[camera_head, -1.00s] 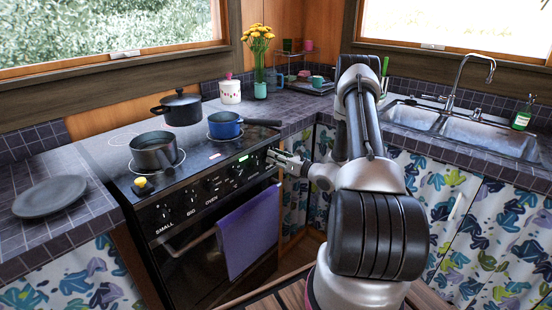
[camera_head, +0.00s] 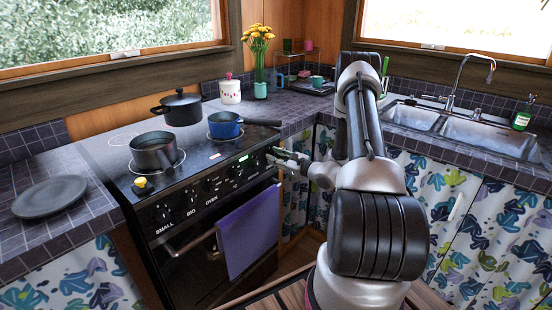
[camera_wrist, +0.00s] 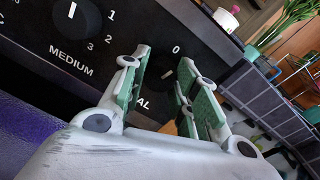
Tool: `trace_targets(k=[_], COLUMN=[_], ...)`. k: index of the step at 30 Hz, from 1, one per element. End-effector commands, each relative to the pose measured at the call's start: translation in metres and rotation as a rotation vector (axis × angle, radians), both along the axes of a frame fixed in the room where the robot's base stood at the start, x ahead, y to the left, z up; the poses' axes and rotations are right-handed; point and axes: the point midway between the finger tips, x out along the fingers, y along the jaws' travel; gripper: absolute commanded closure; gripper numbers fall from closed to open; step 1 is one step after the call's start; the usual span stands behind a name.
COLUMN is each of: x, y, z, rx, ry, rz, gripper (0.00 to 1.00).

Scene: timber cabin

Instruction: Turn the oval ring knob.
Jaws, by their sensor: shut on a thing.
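The oven's black control panel (camera_head: 212,184) carries several dark knobs in a row. In the wrist view, one dark knob (camera_wrist: 167,84) lies between my fingers, below a white "0" mark. Its label is mostly hidden by my left finger; only "AL" shows. I cannot clearly make out an oval ring shape. My gripper (camera_wrist: 163,76) is shut on this knob, with a green-padded finger on each side. In the head view, my gripper (camera_head: 272,156) is at the right end of the panel, and the knob there is hidden behind it.
The "MEDIUM" knob (camera_wrist: 72,10) is left of my fingers. A purple towel (camera_head: 248,232) hangs from the oven door below. A blue pan (camera_head: 225,126), a grey pot (camera_head: 153,151) and a black lidded pot (camera_head: 181,110) stand on the stove.

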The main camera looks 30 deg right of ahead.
Motion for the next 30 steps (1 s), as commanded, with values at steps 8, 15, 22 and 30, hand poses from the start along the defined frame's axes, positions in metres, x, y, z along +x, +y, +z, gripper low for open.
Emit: trace_targets(k=[8,15,22,30], x=[-0.0001,-0.0003,-0.0004,-0.0004], y=[-0.0002,-0.0001,-0.0001,-0.0001], z=[-0.0001,-0.0001,-0.0002,-0.0003], rx=[-0.162,-0.233,-0.253,-0.253], ry=[-0.058,-0.083,-0.090,-0.090], rz=[-0.001,-0.001,-0.001,-0.001], gripper=[0.94,0.94,0.94,0.94])
